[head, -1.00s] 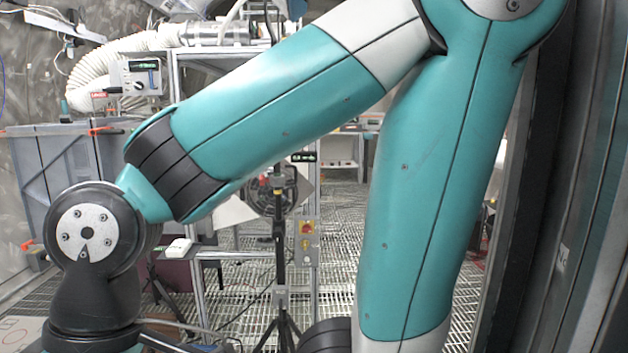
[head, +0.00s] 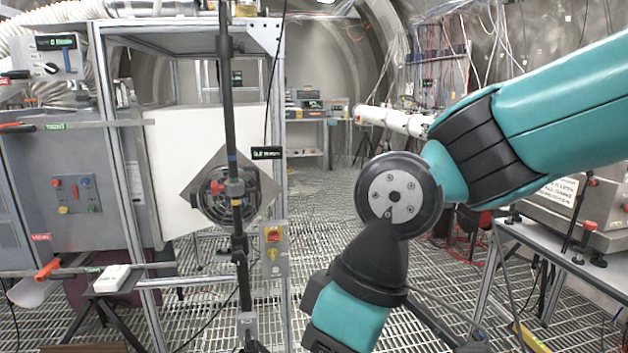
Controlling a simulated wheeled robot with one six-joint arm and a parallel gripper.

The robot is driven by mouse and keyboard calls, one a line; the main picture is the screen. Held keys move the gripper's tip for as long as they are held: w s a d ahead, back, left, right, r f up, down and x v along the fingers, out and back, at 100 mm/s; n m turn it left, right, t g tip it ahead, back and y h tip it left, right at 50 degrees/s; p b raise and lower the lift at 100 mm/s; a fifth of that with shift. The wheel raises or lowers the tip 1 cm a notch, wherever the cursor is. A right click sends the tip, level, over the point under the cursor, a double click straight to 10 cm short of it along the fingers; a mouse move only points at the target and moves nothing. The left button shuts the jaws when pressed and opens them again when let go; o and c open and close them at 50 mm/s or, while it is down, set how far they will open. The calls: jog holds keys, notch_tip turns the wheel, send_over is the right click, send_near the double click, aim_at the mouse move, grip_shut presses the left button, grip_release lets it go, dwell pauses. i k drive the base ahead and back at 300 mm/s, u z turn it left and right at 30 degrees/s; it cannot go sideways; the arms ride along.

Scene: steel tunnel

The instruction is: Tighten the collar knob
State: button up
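A black upright pole (head: 229,110) stands left of centre, in front of a metal frame. Partway up it is a dark collar or clamp (head: 236,188) with a small red part (head: 217,187) on its left, which may be the collar knob; it is too small to be sure. My arm reaches in from the right, and its wrist is right of the pole and apart from it. My gripper is not in view; the arm runs down toward the bottom edge.
A round fan-like unit on a diamond-shaped plate (head: 190,193) is behind the pole. A switch box with a red knob (head: 273,249) is on the frame to its right. A grey cabinet (head: 60,175) stands left, a bench (head: 560,262) right. Grated floor (head: 325,205) lies open between.

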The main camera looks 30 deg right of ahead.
aim_at(215, 188)
jog(key=z, duration=0.05)
jog(key=i, duration=0.5)
jog(key=z, duration=0.05)
jog(key=k, duration=0.45)
jog(key=u, duration=1.3)
jog(key=i, duration=0.8)
jog(key=u, duration=0.4)
jog(key=i, duration=0.75)
jog(key=z, duration=0.8)
jog(key=i, duration=0.6)
jog(key=z, duration=0.6)
